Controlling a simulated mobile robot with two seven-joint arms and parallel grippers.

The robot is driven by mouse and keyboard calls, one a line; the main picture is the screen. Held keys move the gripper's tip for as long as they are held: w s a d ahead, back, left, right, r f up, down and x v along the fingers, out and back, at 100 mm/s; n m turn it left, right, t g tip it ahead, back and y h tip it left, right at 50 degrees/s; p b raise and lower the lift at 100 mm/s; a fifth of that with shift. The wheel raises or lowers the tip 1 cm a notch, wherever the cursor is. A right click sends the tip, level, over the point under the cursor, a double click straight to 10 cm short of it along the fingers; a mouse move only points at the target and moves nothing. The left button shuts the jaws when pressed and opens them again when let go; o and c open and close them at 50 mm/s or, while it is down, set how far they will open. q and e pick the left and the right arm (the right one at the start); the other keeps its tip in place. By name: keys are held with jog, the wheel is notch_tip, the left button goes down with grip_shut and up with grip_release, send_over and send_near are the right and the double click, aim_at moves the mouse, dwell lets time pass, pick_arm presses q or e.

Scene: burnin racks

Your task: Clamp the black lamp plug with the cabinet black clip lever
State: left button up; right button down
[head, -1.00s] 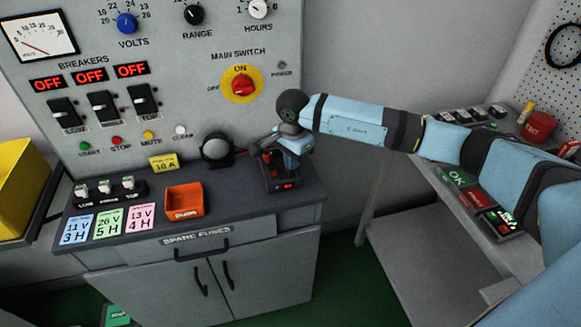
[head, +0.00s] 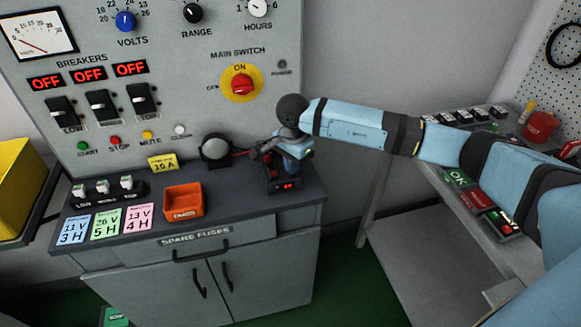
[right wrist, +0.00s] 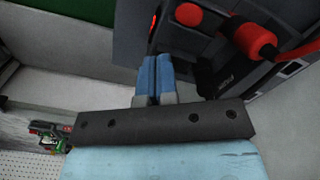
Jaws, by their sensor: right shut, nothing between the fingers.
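The black clip box (head: 284,186) with a small red display sits at the right end of the cabinet top. My right gripper (head: 284,163) is over it, pointing down, and hides much of its top. In the right wrist view my right gripper (right wrist: 156,76) is shut and empty, its blue-grey fingertips together. A red plug (right wrist: 254,40) with a red lead lies to the right of the fingers, apart from them. A dark lever-like part (right wrist: 206,78) shows just right of the fingers. I cannot make out the black lamp plug. My left gripper is not in view.
The round lamp (head: 215,148) stands left of the box. An orange fuse bin (head: 183,201) and coloured cards (head: 105,223) lie further left. The control panel (head: 225,40) rises behind. A side bench (head: 470,185) stands to the right.

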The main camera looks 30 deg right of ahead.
jog(key=shift+s+f, duration=0.1)
jog(key=shift+f, duration=0.2)
jog(key=shift+r, duration=0.8)
jog(key=shift+r+p, duration=0.95)
jog(key=shift+r, duration=0.8)
